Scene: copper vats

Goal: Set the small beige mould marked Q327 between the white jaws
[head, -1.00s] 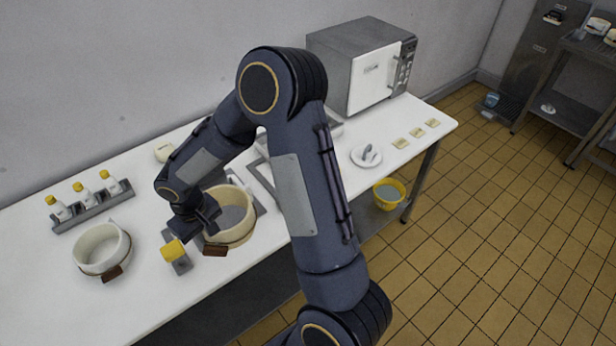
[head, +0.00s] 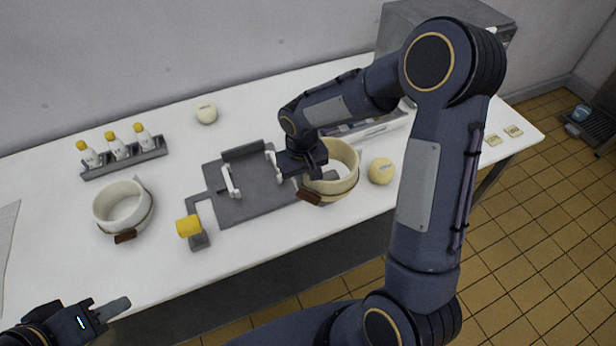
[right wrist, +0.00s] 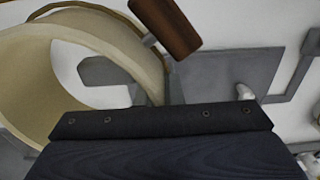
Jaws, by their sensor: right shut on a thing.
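The beige mould (head: 345,185), a round ring-like vessel with a brown grip, is at the right of the jaw fixture. My right gripper (head: 306,163) is shut on its left rim. I cannot tell whether it is lifted clear of the table. In the right wrist view the beige mould (right wrist: 30,85) fills the left. Two white jaws (head: 230,181) stand on a grey plate (head: 245,208) with empty space between them; one jaw (right wrist: 244,91) shows there too. A paler mould (head: 108,218) stands at the left. No marking is readable. My left gripper (head: 103,308) is low at the left, its opening unclear.
A yellow button (head: 188,226) on a grey stand is in front of the plate. A rack of yellow-capped bottles (head: 117,148) stands at the back left. Round beige pieces (head: 381,171) lie right and behind. My right arm covers the right part of the table.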

